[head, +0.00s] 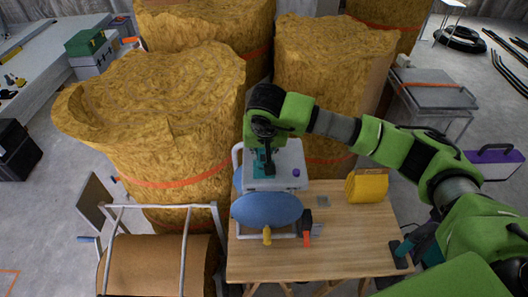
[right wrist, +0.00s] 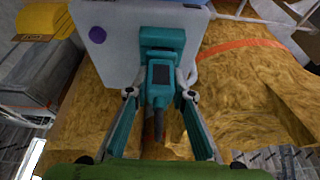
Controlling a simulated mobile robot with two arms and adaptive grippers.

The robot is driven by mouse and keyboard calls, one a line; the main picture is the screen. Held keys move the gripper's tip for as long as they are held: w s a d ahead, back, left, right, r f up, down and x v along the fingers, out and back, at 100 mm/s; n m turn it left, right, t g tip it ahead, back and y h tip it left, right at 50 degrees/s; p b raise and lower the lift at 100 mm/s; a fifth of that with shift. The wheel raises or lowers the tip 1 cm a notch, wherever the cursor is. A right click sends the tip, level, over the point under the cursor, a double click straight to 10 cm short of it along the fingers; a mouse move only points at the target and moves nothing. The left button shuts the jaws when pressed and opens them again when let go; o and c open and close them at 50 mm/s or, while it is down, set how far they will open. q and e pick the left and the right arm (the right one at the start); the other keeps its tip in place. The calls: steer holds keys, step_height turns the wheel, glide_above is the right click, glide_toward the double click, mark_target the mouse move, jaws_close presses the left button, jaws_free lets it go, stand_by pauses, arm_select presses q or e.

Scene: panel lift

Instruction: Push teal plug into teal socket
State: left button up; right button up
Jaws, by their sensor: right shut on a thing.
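The teal plug (right wrist: 160,82) has a dark patch on its body and a dark cable end. My right gripper (right wrist: 160,98) is shut on it, with one finger on each side. The teal socket (right wrist: 163,38) is a block on the white panel (right wrist: 112,35). The plug's front end overlaps the socket in the right wrist view, and I cannot tell how deep it sits. In the head view my right gripper (head: 265,164) is at the white panel (head: 290,165). It hides most of the plug and socket there. My left gripper is not in view.
A purple knob (right wrist: 98,34) is on the panel beside the socket. A blue oval disc (head: 267,208) stands in front of the panel on the wooden table (head: 350,240). A red-and-black tool (head: 307,228) and yellow bin (head: 368,187) are to the right. Large straw-coloured bales (head: 160,120) stand behind.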

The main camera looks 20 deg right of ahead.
steer(key=shift+b, duration=0.75)
stand_by(0.9)
steer(key=shift+f+b, duration=0.6)
steer(key=o, duration=1.1)
steer(key=shift+r, duration=0.1)
steer(key=v, duration=1.2)
